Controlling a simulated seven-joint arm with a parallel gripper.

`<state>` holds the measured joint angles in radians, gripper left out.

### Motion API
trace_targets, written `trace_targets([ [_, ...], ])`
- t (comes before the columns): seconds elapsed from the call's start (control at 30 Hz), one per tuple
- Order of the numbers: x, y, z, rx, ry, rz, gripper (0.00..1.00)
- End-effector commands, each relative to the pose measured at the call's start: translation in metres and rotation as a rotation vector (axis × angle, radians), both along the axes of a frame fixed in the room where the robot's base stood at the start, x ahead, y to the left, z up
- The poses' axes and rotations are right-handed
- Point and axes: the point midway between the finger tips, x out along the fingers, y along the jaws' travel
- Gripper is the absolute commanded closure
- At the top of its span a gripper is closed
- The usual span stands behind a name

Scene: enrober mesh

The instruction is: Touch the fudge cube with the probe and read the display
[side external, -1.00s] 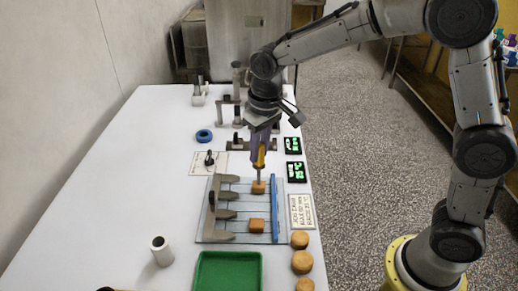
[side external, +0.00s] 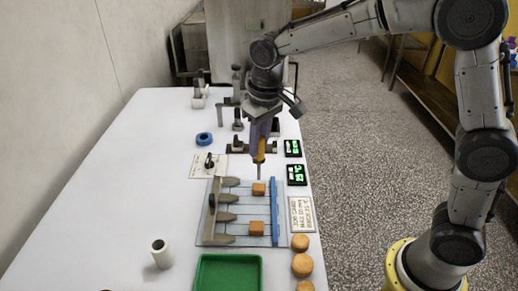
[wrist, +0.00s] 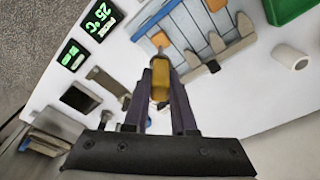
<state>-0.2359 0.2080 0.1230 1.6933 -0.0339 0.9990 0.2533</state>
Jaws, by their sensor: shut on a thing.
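My gripper (side external: 259,138) points down and is shut on the yellow handle of the probe (side external: 260,157). The probe also shows in the wrist view (wrist: 160,80). Its thin metal tip ends just above or behind the far orange-brown fudge cube (side external: 258,190); a small gap seems to show. In the wrist view the tip lies close to that cube (wrist: 160,40). A second cube (side external: 257,228) sits nearer on the wire mesh. The nearer black display (side external: 297,174) shows green digits, which read 25 °C in the wrist view (wrist: 100,18). A farther display (side external: 293,148) is also lit.
Grey pointed bars (side external: 225,199) line the mesh's left side and a blue bar (side external: 275,212) its right. A printed card (side external: 301,214), round brown pieces (side external: 302,264), a green tray (side external: 229,274) and a white tube (side external: 161,254) stand nearby.

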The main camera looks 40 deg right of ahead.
Motion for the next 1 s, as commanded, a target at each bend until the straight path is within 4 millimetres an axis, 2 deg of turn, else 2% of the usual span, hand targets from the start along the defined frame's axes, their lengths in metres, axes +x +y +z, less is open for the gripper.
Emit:
trace_targets([
  [0.63, 0.000, 0.000, 0.047, 0.001, -0.002, 0.000, 1.00],
  [1.0, 0.000, 0.000, 0.054, 0.000, 0.000, 0.000, 1.00],
])
